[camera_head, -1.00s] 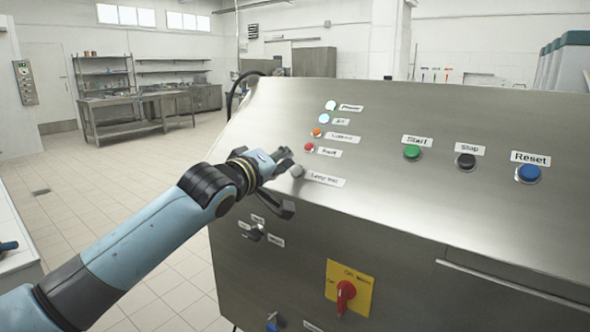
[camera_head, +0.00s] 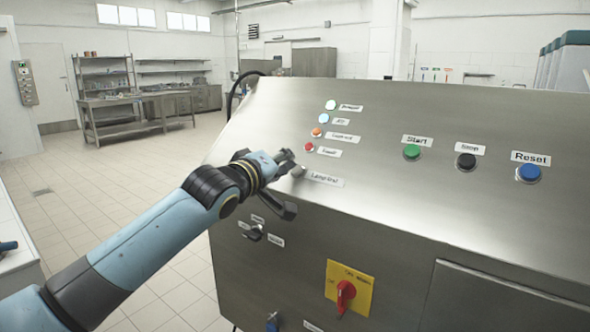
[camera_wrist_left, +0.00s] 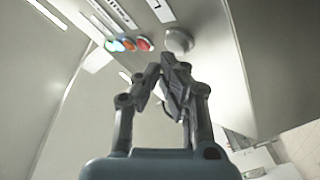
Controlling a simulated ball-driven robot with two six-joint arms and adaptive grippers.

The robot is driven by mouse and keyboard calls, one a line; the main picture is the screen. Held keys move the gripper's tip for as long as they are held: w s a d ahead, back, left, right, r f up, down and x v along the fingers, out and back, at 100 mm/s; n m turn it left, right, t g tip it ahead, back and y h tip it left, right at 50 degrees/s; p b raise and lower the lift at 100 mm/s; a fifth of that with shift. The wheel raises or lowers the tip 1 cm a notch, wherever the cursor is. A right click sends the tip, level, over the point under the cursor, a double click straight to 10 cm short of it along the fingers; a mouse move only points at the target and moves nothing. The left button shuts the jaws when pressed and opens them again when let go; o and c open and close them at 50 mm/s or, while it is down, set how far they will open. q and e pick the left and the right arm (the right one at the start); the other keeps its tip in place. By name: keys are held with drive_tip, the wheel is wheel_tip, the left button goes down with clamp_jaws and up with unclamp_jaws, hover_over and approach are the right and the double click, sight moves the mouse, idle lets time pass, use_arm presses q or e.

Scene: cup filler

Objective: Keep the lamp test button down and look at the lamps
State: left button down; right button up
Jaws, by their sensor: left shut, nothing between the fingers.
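The grey lamp test button (camera_head: 298,171) sits on the sloping steel panel beside its "Lamp test" label (camera_head: 325,179). It shows as a round pale cap in the left wrist view (camera_wrist_left: 178,40). Above it is a column of lamps: whitish (camera_head: 331,105), light blue (camera_head: 324,118), orange (camera_head: 317,132) and red (camera_head: 309,147). The blue, orange and red ones look bright in the wrist view. My left gripper (camera_head: 291,159) is shut and empty, its fingertips (camera_wrist_left: 164,64) close to the button. I cannot tell whether they touch it. My right gripper is not in view.
To the right are the green Start (camera_head: 412,152), black Stop (camera_head: 466,161) and blue Reset (camera_head: 528,173) buttons. Below are a small black selector (camera_head: 255,233) and a red rotary switch on a yellow plate (camera_head: 362,286). Tiled floor lies open at left.

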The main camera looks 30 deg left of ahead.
use_arm(q)
drive_tip(key=shift+w+f, duration=0.35)
drive_tip(key=shift+f, duration=0.05)
idle(0.8)
drive_tip(key=shift+r, duration=0.1)
drive_tip(key=shift+s+r+p, duration=0.55)
drive_tip(key=shift+s+p, duration=0.05)
drive_tip(key=shift+p, duration=0.1)
drive_tip(key=s+r+p, duration=0.1)
drive_tip(key=r+p, duration=0.1)
drive_tip(key=s+r+p, duration=0.1)
drive_tip(key=s+p, duration=0.1)
drive_tip(key=shift+s+a+r, duration=0.15)
drive_tip(key=shift+s+r, duration=0.05)
drive_tip(key=shift+r, duration=0.2)
idle(0.4)
